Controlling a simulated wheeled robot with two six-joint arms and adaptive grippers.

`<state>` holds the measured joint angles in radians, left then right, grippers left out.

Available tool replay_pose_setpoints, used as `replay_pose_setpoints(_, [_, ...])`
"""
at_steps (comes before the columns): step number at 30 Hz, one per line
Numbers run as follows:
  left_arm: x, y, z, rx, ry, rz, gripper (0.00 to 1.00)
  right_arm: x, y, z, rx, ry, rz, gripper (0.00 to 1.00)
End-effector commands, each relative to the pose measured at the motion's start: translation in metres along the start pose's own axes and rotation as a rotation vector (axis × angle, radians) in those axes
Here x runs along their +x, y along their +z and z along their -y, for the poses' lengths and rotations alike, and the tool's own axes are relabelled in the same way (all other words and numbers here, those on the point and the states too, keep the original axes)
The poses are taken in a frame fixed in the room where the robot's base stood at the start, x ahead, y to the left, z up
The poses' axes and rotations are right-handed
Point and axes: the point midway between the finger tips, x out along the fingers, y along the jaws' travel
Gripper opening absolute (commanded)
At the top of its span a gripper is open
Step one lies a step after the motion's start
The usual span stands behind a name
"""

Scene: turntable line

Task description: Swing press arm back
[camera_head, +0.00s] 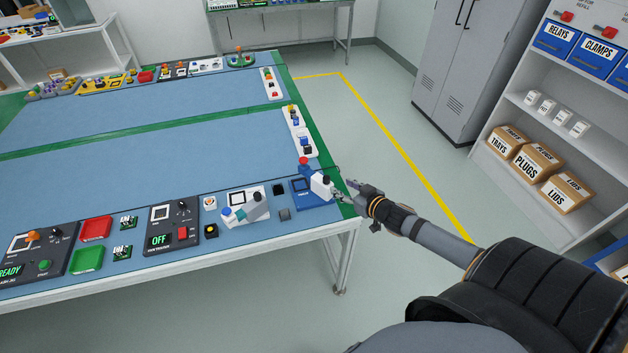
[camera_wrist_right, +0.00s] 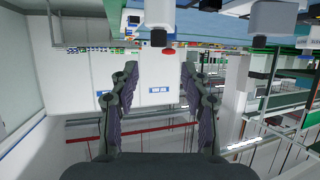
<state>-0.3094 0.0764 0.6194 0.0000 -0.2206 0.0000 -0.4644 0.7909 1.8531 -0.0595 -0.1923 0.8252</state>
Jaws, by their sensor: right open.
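A small blue press-like unit (camera_head: 301,185) with a white head and a red knob (camera_head: 303,160) stands at the table's near right corner. To its left is a white-based unit (camera_head: 235,216) with a grey arm (camera_head: 253,211) slanting across it. I cannot tell for sure which of the two carries the press arm. My right gripper (camera_head: 350,191) is open, just right of the blue unit's white head (camera_head: 321,184); contact cannot be told. In the right wrist view, the open fingers (camera_wrist_right: 156,92) have nothing between their tips. My left gripper is not in view.
The blue table (camera_head: 130,185) holds several control panels, a red tray (camera_head: 96,228) and a green tray (camera_head: 87,259) along its near edge. Shelves with boxes (camera_head: 537,165) and a grey cabinet (camera_head: 462,65) stand at right. The floor between is clear.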

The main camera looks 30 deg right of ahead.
Motion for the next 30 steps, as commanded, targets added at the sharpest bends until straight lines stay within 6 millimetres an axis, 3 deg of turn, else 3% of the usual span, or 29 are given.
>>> replay_pose_setpoints(3, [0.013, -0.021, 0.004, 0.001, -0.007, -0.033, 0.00, 0.008, 0.004, -0.001, 0.001, 0.003, -0.003, 0.47])
replay_pose_setpoints(5, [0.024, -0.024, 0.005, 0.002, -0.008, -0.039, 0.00, 0.015, 0.006, -0.001, 0.002, 0.004, -0.005, 0.47])
replay_pose_setpoints(12, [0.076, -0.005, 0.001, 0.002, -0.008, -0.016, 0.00, 0.058, 0.009, -0.001, 0.004, 0.002, -0.006, 0.47])
replay_pose_setpoints(16, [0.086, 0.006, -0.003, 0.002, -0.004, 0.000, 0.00, 0.080, 0.005, -0.001, 0.007, 0.003, -0.004, 0.47])
replay_pose_setpoints(21, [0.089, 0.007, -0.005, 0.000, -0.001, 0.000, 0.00, 0.100, 0.002, -0.001, 0.003, 0.004, -0.002, 0.47])
replay_pose_setpoints(30, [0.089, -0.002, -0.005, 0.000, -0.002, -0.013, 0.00, 0.105, 0.001, -0.001, -0.001, 0.002, 0.001, 0.47])
